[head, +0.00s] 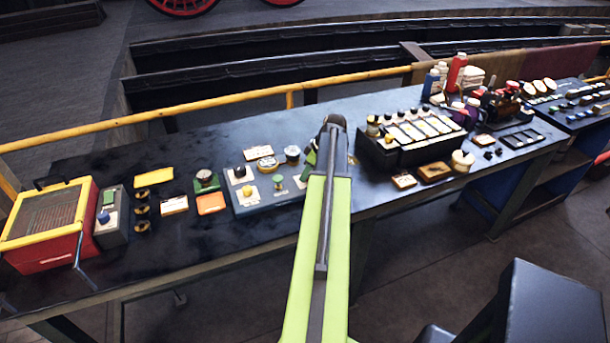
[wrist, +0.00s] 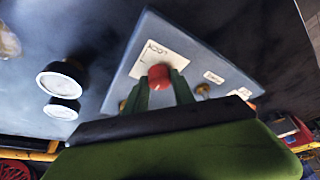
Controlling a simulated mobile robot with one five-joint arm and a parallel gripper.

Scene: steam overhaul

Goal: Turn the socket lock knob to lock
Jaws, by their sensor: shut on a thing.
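In the wrist view a red knob (wrist: 159,74) stands on a grey panel (wrist: 137,73), beside a white label (wrist: 174,59) that reads "LOCK", seen upside down. My gripper (wrist: 160,85) has its two green fingers on either side of the knob, shut on it. The fingers hide the knob's lower part, so its turn angle cannot be told. In the head view my arm covers the knob, and only part of the gripper (head: 311,158) shows above the bench.
The dark bench (head: 120,262) carries a red and yellow box (head: 45,225) at left, a grey control box (head: 262,205) left of my arm and a black block with white keys (head: 412,140) at right. Two round white-faced parts (wrist: 62,84) lie left in the wrist view.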

